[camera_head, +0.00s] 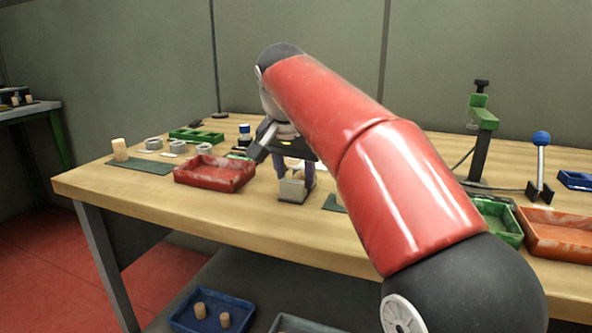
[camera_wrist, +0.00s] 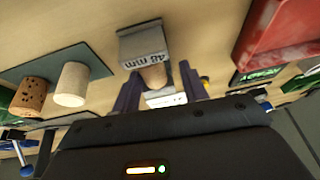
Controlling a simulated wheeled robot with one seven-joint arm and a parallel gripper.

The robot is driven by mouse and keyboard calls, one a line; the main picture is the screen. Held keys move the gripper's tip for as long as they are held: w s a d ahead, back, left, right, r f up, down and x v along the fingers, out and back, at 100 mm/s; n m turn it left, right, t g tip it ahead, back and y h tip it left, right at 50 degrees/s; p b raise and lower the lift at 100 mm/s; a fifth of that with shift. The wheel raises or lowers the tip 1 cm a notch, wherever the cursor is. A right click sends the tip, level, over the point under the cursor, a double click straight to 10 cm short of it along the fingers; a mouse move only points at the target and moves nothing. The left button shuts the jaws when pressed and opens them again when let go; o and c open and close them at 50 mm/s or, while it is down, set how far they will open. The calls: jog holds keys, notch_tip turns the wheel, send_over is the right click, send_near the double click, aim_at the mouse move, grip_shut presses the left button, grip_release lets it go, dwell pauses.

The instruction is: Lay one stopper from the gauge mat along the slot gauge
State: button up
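The slot gauge (camera_head: 292,190) is a small grey block near the front of the bench. In the wrist view the gauge (camera_wrist: 142,42) bears the mark 48 mm. A tan stopper (camera_wrist: 154,76) lies at the gauge, between my purple fingers. My gripper (camera_wrist: 160,75) is around this stopper, with a visible gap on the right finger's side, so it looks open. In the head view my gripper (camera_head: 296,170) is low over the gauge. Two stoppers, one speckled (camera_wrist: 30,96) and one plain (camera_wrist: 72,84), stand on the dark gauge mat (camera_wrist: 95,62). My arm hides most of this mat in the head view.
A red tray (camera_head: 215,174) is left of the gauge. Further left, a green mat (camera_head: 145,166) has a stopper (camera_head: 120,149) near several grey rings. Green (camera_head: 500,222) and orange (camera_head: 560,235) trays are at the right, near a blue-knobbed lever (camera_head: 540,160).

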jog(key=shift+d+f, duration=0.25)
jog(key=shift+d, duration=0.05)
jog(key=shift+r, duration=0.25)
jog(key=p+v, duration=0.1)
jog(key=v, duration=0.6)
jog(key=shift+s+a+r+p, duration=0.2)
jog(key=shift+a+r+p, duration=0.1)
jog(key=shift+p, duration=0.1)
jog(key=shift+s, duration=0.1)
